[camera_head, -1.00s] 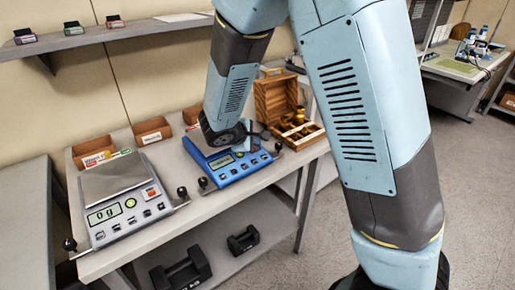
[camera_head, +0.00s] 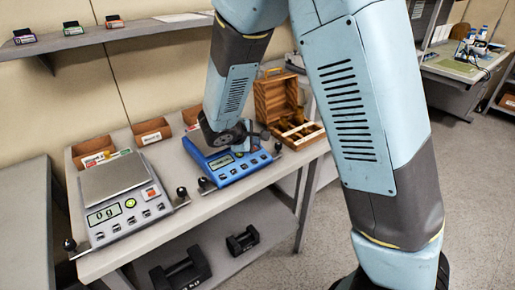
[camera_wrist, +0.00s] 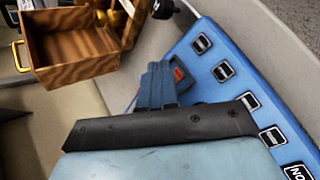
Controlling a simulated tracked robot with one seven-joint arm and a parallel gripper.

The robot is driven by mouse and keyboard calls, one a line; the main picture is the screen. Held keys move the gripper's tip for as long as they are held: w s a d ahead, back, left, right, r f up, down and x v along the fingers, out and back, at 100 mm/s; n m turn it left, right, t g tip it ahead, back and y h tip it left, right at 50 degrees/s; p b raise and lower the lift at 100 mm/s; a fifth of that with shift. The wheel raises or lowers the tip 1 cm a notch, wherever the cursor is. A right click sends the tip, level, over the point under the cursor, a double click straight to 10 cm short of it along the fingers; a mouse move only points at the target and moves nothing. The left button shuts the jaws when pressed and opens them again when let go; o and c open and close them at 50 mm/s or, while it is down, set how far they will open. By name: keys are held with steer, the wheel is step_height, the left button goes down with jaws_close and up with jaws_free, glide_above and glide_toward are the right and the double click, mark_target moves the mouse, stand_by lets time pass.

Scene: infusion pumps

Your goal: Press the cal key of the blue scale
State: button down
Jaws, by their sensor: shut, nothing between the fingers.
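The blue scale (camera_head: 232,178) stands on the bench, with a lit display (camera_head: 221,162) and a row of dark keys along its front. The wrist view shows the blue body (camera_wrist: 262,84) with several dark keys (camera_wrist: 222,71) and a red-orange key (camera_wrist: 180,74) beside my fingers. The key labels are too small to read, so I cannot tell which is cal. My gripper (camera_wrist: 160,84) is shut and empty, over the right part of the scale. It also shows in the head view (camera_head: 244,146). I cannot tell whether its fingertips touch the panel.
A grey scale (camera_head: 125,210) reading 0 g stands to the left. An open wooden box (camera_head: 277,97) stands behind and right of my gripper, and also shows in the wrist view (camera_wrist: 75,48). Small trays (camera_head: 151,132) line the wall. Dark weights (camera_head: 180,272) lie on the lower shelf.

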steer(key=shift+a+f, duration=0.1)
steer(key=shift+f, duration=0.55)
stand_by(1.0)
steer(key=shift+r, duration=0.1)
steer(key=shift+s+r, duration=0.1)
steer(key=shift+r, duration=0.5)
steer(key=shift+r, duration=0.1)
steer(key=r, duration=0.3)
steer(key=s+d+r, duration=0.1)
steer(key=shift+r, duration=0.3)
stand_by(0.3)
stand_by(0.5)
